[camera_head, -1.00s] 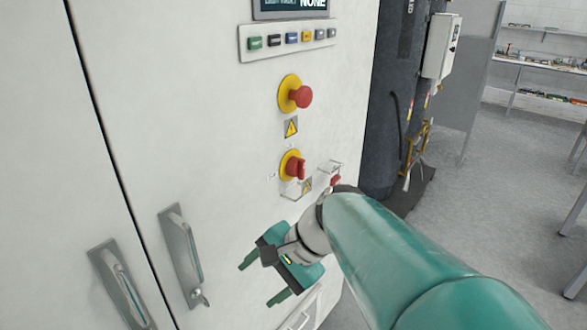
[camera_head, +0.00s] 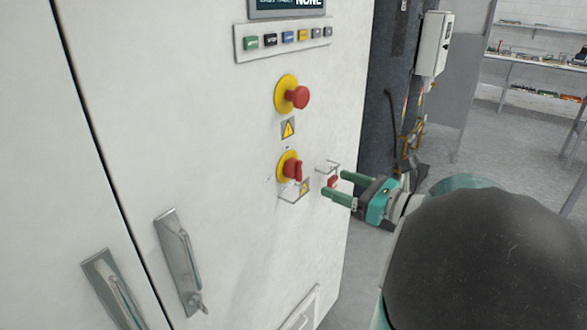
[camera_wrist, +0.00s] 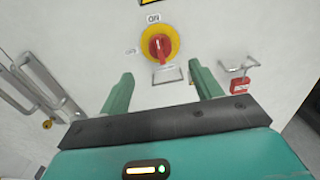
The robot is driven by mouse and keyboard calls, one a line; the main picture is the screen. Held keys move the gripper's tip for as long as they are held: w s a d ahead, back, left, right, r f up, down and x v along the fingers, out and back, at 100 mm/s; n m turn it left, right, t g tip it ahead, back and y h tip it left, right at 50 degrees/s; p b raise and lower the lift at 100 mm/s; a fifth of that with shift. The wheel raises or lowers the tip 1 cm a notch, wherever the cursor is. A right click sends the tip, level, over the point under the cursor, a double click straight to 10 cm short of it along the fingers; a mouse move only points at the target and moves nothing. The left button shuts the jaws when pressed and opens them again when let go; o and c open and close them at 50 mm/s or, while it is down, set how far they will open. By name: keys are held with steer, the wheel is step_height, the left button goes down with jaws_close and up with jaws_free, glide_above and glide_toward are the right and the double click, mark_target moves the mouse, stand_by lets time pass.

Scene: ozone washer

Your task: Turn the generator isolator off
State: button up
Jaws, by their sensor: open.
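The isolator switch (camera_head: 291,168) has a red handle on a yellow round plate, low on the white cabinet front. In the wrist view the red handle (camera_wrist: 160,46) stands about upright, in line with the ON label (camera_wrist: 153,18); the OFF label (camera_wrist: 131,51) is at its left. My gripper (camera_head: 333,184) is open and empty, right of the switch and in front of the cabinet. In the wrist view the switch shows beyond and between my fingertips (camera_wrist: 161,68), apart from them.
A red padlock (camera_wrist: 240,86) hangs on a wire hasp (camera_wrist: 238,68) right of the switch. A small flap (camera_wrist: 169,75) sits just below the switch. A red mushroom button (camera_head: 299,97) on yellow is above. Metal door handles (camera_head: 178,262) stick out at lower left.

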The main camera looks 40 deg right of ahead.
mark_target(301, 173)
steer(key=x, duration=1.1)
steer(key=shift+w+a, duration=0.15)
steer(key=shift+w, duration=0.05)
steer(key=c, duration=0.9)
steer(key=shift+c, duration=0.2)
steer(key=shift+n, duration=0.3)
steer(key=n, duration=0.3)
steer(key=shift+a, duration=0.1)
steer(key=n, duration=0.5)
steer(key=shift+a, duration=0.1)
steer(key=n, duration=0.4)
steer(key=shift+s+f, duration=0.1)
steer(key=n, duration=0.5)
steer(key=shift+f, duration=0.1)
steer(key=shift+n, duration=0.3)
